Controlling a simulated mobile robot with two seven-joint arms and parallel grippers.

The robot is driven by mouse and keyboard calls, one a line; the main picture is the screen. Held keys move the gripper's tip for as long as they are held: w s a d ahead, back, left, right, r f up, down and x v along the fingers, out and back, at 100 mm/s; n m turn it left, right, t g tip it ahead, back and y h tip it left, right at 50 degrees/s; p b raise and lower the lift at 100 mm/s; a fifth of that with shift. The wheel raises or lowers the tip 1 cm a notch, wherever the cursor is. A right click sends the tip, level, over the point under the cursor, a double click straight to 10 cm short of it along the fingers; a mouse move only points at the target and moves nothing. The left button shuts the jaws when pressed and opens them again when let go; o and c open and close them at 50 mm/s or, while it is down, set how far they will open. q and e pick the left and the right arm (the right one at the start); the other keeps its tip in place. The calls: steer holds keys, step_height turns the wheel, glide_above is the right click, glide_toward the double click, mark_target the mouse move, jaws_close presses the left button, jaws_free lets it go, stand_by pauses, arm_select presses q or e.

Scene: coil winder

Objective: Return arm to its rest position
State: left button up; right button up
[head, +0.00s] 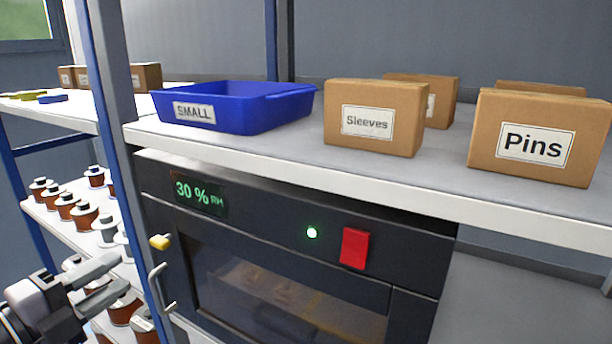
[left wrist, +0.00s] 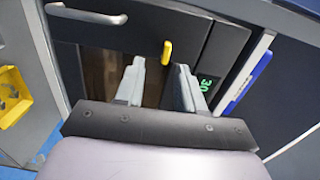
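My left gripper (head: 95,280) is at the lower left of the head view, left of the dark cabinet (head: 290,262) and its handle. In the left wrist view its two fingers (left wrist: 158,85) stand apart with nothing between them. They point toward the cabinet front, with the yellow knob (left wrist: 167,52) beyond the fingertips. The cabinet door looks closed, and its metal handle (head: 160,288) is just right of the gripper in the head view. My right gripper does not show in either view.
Above the cabinet, a shelf (head: 350,175) holds a blue SMALL bin (head: 240,108), a Sleeves box (head: 372,118) and a Pins box (head: 540,138). A blue upright post (head: 115,140) and shelves of several spools (head: 85,215) are at left. A yellow bin (left wrist: 12,97) shows in the left wrist view.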

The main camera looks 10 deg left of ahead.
arm_select(q)
steer(key=s+a+f+n+g+y, duration=0.1)
steer(key=s+a+f+n+y, duration=0.15)
steer(key=f+n, duration=0.55)
steer(key=s+a+f+n+g+y, duration=0.1)
steer(key=s+a+f+n+y, duration=0.2)
steer(key=f, duration=0.9)
steer(key=s+d+f+n+g, duration=0.2)
steer(key=s+d+f+n, duration=0.1)
steer(key=d+f, duration=0.4)
steer(key=s+d+f+n+g+h, duration=0.1)
steer(key=s+d+f+n+g, duration=0.1)
steer(key=d+f+n, duration=0.3)
steer(key=s+d+f, duration=0.1)
steer(key=d+f, duration=0.2)
steer(key=d, duration=0.3)
steer(key=shift+f, duration=0.3)
steer(key=shift+s, duration=0.1)
